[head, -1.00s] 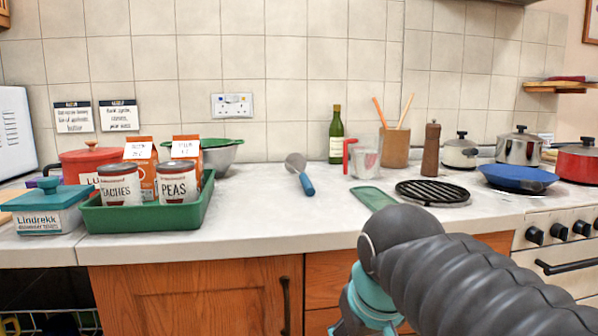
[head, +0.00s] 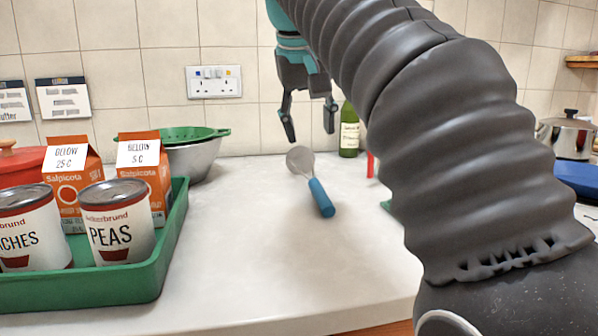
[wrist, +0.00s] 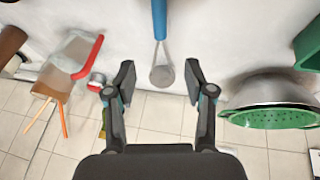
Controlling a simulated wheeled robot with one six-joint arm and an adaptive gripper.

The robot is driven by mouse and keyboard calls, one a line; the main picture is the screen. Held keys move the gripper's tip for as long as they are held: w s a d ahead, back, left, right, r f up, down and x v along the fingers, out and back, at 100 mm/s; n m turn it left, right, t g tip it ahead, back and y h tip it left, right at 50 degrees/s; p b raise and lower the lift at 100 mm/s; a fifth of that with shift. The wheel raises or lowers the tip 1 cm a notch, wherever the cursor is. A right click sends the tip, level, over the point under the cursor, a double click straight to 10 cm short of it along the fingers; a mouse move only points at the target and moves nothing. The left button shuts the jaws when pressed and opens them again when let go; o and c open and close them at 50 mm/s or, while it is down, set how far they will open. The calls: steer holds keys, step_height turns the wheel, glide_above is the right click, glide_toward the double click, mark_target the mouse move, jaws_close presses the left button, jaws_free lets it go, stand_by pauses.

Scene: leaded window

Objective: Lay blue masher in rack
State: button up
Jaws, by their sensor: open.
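The blue masher (head: 321,197) lies on the pale worktop, its grey round head toward the wall and its blue handle toward me. In the wrist view its head (wrist: 162,76) shows between my fingers, with the handle running up out of the picture. My gripper (head: 309,124) is open and empty, fingers pointing down. It hangs above and seemingly beyond the masher's head, apart from it. No rack shows in the current views.
A green tray (head: 172,260) with cans and cartons stands at left. A colander (head: 196,160) is behind it. A bottle (head: 349,135) stands near the wall. In the wrist view a red-handled jug (wrist: 70,65) is at left. The worktop around the masher is clear.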

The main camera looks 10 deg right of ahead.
mark_target(315, 182)
steer(key=b+x, duration=0.3)
steer(key=x, duration=1)
steer(key=shift+w+f, duration=0.3)
jaws_close()
